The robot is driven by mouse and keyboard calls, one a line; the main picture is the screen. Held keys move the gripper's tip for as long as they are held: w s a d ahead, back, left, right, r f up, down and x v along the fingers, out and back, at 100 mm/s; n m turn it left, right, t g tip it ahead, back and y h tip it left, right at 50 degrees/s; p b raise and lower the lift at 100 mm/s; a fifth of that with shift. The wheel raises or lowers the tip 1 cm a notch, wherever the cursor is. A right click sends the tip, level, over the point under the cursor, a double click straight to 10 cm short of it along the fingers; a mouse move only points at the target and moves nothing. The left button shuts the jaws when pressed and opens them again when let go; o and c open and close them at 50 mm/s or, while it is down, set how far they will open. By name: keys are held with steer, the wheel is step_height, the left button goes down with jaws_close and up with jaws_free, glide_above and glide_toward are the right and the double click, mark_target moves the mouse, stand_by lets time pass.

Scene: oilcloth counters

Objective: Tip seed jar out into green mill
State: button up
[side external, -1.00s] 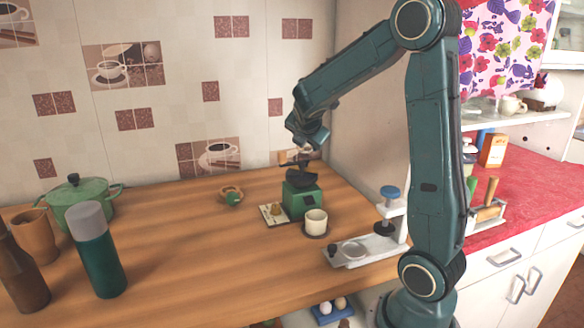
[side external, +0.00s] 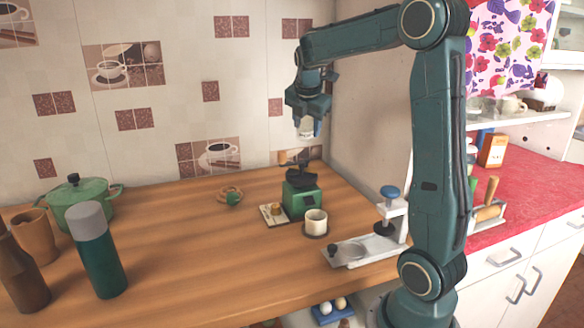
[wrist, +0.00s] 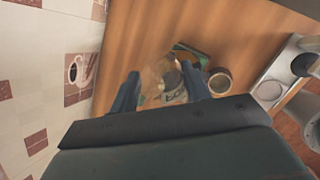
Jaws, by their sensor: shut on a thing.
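The green mill (side external: 302,199) stands on the wooden counter with a dark hopper (side external: 301,172) on top. My gripper (side external: 308,115) is above it, pointing down, with a small pale, glassy jar (side external: 306,130) between its fingers. The jar hangs clear of the hopper, with a gap below it, and looks roughly upright. In the wrist view the see-through jar (wrist: 165,82) sits between the two blue fingers, and part of the mill (wrist: 190,52) shows behind it. I cannot tell how much seed is in the jar or hopper.
A cream cup (side external: 316,222) stands just in front of the mill. A small tray (side external: 274,214) lies to its left, and a white press-like stand (side external: 360,247) to its right. A green pot (side external: 82,204) and flask (side external: 97,252) are far left.

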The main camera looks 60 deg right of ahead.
steer(key=shift+r+y, duration=0.4)
steer(key=shift+r, duration=0.15)
steer(key=shift+w+d+r+g+y, duration=0.1)
steer(key=shift+d+r+g+y, duration=0.2)
steer(key=shift+r+y, duration=0.3)
steer(key=shift+d+r+g+y, duration=0.25)
steer(key=shift+r+y, duration=0.2)
steer(key=shift+r, duration=0.15)
steer(key=shift+w+d+r+g+y, duration=0.1)
steer(key=shift+d+r+g+y, duration=0.2)
steer(key=shift+r+y, duration=0.3)
steer(key=shift+w+d+r+y, duration=0.15)
steer(key=shift+w+r+y, duration=0.15)
steer(key=shift+r, duration=0.2)
steer(key=shift+s+d+r+g+y, duration=0.15)
steer(key=shift+s+r+g+y, duration=0.1)
steer(key=shift+r, duration=0.1)
